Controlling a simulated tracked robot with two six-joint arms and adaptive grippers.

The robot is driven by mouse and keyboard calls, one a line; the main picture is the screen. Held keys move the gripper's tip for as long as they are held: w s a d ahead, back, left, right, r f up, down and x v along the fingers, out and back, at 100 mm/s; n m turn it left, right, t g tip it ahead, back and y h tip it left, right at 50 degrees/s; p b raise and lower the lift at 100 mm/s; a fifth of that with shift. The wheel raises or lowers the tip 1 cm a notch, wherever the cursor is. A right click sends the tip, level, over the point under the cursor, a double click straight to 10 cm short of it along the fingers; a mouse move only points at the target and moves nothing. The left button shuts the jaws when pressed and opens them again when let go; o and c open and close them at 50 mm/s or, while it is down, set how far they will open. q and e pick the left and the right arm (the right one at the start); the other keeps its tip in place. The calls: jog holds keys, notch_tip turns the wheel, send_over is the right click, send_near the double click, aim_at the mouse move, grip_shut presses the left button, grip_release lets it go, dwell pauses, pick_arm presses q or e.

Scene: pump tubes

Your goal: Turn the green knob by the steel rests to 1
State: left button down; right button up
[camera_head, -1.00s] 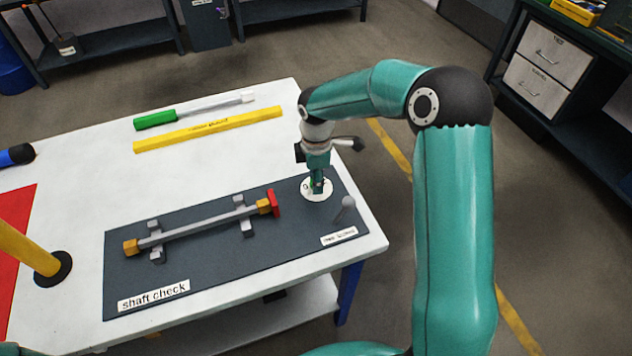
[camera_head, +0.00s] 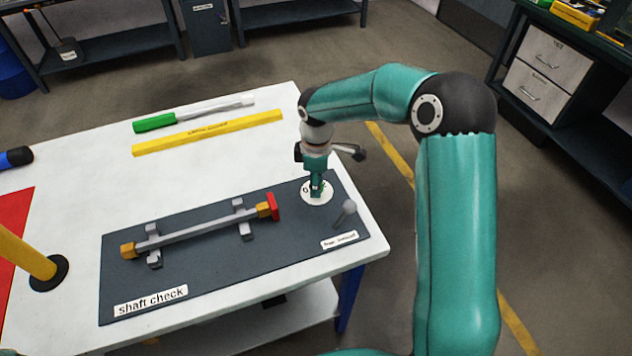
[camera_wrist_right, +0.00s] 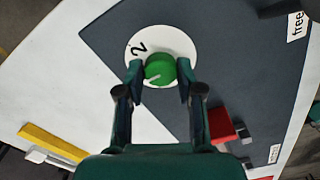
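The green knob (camera_wrist_right: 160,68) sits on a round white dial (camera_head: 317,197) at the right end of the dark mat. In the right wrist view its white mark points to the lower left, and a 2 shows on the dial at the upper left. My right gripper (camera_wrist_right: 160,70) has one finger on each side of the knob, close against it, and appears shut on it. In the head view the right gripper (camera_head: 316,190) points down and mostly hides the knob. The steel rests (camera_head: 153,258) hold a grey shaft (camera_head: 195,230). My left gripper is out of view.
The dark mat (camera_head: 220,270) also bears a grey ball-ended lever (camera_head: 346,210) close to the dial. The shaft carries a red end piece (camera_head: 273,206). A yellow bar (camera_head: 208,133) and a green-handled tool (camera_head: 155,122) lie behind. A yellow post (camera_head: 28,252) stands at left.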

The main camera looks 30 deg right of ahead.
jog(key=o, duration=0.4)
notch_tip(320, 180, up, 12)
dwell(0.6)
dwell(0.4)
